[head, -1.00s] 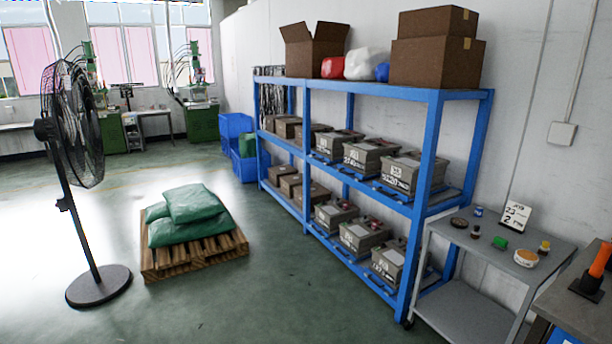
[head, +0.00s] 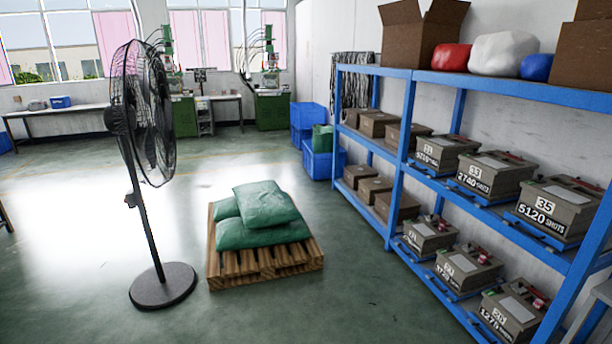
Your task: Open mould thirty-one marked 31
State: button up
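Several grey box-shaped moulds with white marks stand on the blue shelf rack (head: 398,195) at the right. On the upper level, the nearest mould (head: 590,205) reads 35 and 5120 shots. The middle mould (head: 515,178) reads 2740 shots, its number too small to be sure of. A third mould (head: 464,157) is farther left. Three more moulds stand on the lower level: a near one (head: 500,328), a middle one (head: 455,281) and a far one (head: 420,240). Their numbers are blurred. I cannot tell which mould is marked 31. All look closed. My gripper is out of view.
A black standing fan (head: 150,225) is at the left. A wooden pallet (head: 265,268) carries green sacks (head: 265,205). Cardboard boxes (head: 405,30) top the rack. Blue crates (head: 325,162) stand behind it. Green machines (head: 272,105) are at the back.

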aim_at(437, 156)
jog(key=i+u, duration=0.15)
jog(key=i, duration=0.75)
jog(key=i+l+u, duration=0.1)
jog(key=i, duration=0.8)
jog(key=i+z, duration=0.2)
jog(key=i, duration=0.4)
jog(key=i+j+z, duration=0.1)
jog(key=i+z, duration=0.15)
jog(key=i, duration=0.35)
jog(key=i+j+z, duration=0.2)
jog(key=i, duration=0.4)
jog(key=i+j+z, duration=0.15)
jog(key=i+z, duration=0.35)
jog(key=i, duration=0.45)
